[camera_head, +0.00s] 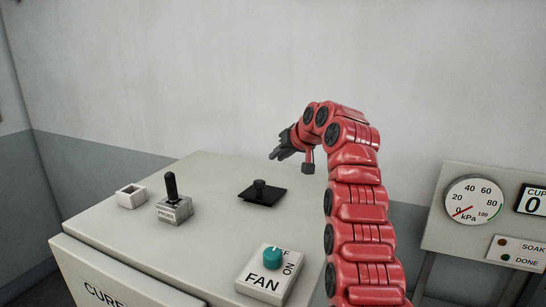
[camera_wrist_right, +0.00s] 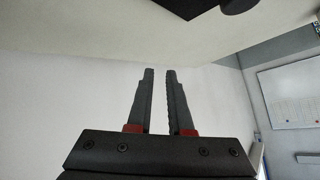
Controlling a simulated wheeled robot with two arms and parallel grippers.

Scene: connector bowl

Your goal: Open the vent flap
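The likely vent flap is a black square plate (camera_head: 262,196) with a short black knob (camera_head: 260,184), lying flat on the grey cabinet top (camera_head: 215,200). My right gripper (camera_head: 277,155) is above and behind the plate, apart from it, with its fingers pointing left. In the right wrist view its two fingers (camera_wrist_right: 160,75) stand a small gap apart with nothing between them. The black plate (camera_wrist_right: 185,5) and its knob (camera_wrist_right: 238,5) are cut off at the top edge of that view. My left gripper is not in view.
A small white open box (camera_head: 131,197) and a black-handled lever (camera_head: 172,196) stand on the left of the top. A FAN switch with a teal knob (camera_head: 272,258) is at the front. A gauge panel (camera_head: 474,201) stands at right. A wall is behind.

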